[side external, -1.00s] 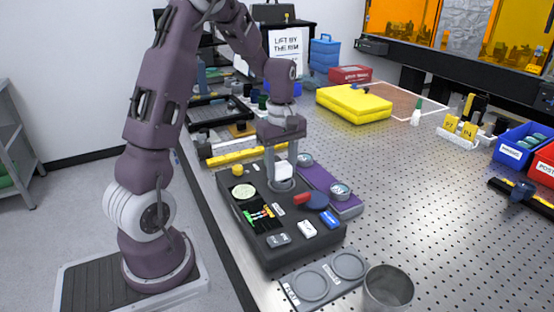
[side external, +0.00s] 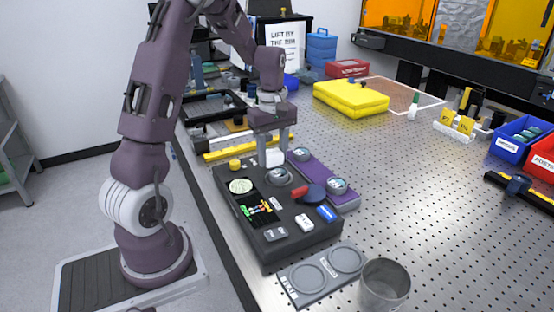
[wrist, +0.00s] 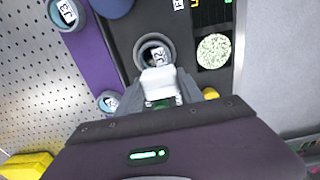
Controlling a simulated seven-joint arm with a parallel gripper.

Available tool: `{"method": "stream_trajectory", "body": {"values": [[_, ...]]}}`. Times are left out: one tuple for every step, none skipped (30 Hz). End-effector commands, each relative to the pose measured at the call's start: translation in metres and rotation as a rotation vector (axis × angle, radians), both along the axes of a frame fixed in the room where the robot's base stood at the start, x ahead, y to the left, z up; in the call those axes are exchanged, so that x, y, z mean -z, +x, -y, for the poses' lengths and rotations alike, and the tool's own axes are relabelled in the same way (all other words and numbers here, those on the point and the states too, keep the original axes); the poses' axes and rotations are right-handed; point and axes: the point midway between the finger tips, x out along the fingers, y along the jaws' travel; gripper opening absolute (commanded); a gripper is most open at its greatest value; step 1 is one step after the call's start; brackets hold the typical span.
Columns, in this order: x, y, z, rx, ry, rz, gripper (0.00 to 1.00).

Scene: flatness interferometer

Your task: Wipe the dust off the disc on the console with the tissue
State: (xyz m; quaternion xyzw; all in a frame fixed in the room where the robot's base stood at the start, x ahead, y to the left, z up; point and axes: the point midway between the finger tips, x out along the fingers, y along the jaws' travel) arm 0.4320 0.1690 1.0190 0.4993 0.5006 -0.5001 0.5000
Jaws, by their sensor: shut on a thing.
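The dark console (side external: 290,250) stands on the perforated table. A round disc with a white label (side external: 278,176) sits in a grey ring on it, and it also shows in the wrist view (wrist: 151,50). My gripper (side external: 272,161) is shut on a white folded tissue (side external: 275,158), just behind the disc in the side view. In the wrist view the tissue (wrist: 158,80) sticks out from the jaws and overlaps the near rim of the ring. I cannot tell whether it touches the surface. Dust on the disc is too small to tell.
A purple strip (side external: 318,180) with labelled discs in holders lies along the console. The console also carries a pale green round pad (side external: 241,186), a red-handled dark blue paddle (side external: 312,193) and switches. A grey two-well tray (side external: 310,281) and a metal cup (side external: 384,286) stand in front.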

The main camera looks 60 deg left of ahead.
Motion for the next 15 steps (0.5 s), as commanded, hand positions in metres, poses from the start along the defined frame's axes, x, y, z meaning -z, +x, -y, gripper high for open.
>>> {"method": "stream_trajectory", "body": {"values": [[-0.010,0.001,0.000,0.001,0.003,0.005,0.06],[-0.012,0.001,0.000,0.001,0.003,0.004,0.06],[-0.016,0.001,0.000,0.001,0.002,0.003,0.06],[-0.018,0.001,0.000,0.001,0.002,0.003,0.06],[-0.021,0.001,0.000,0.001,0.002,0.004,0.06],[-0.025,0.001,0.001,0.001,0.002,0.003,0.06],[-0.027,0.001,0.001,0.001,0.002,0.003,0.06],[-0.030,0.001,0.000,0.001,0.002,0.004,0.06],[-0.034,0.001,0.000,0.001,0.002,0.003,0.06],[-0.037,0.001,0.000,0.001,0.002,0.004,0.06],[-0.039,0.001,0.000,0.000,0.002,0.004,0.06],[-0.043,0.000,0.000,0.000,0.001,0.003,0.06],[-0.045,0.000,0.000,0.000,0.002,0.003,0.06],[-0.048,0.001,0.000,0.000,0.002,0.004,0.06],[-0.052,0.001,0.000,0.001,0.002,0.004,0.06]]}}
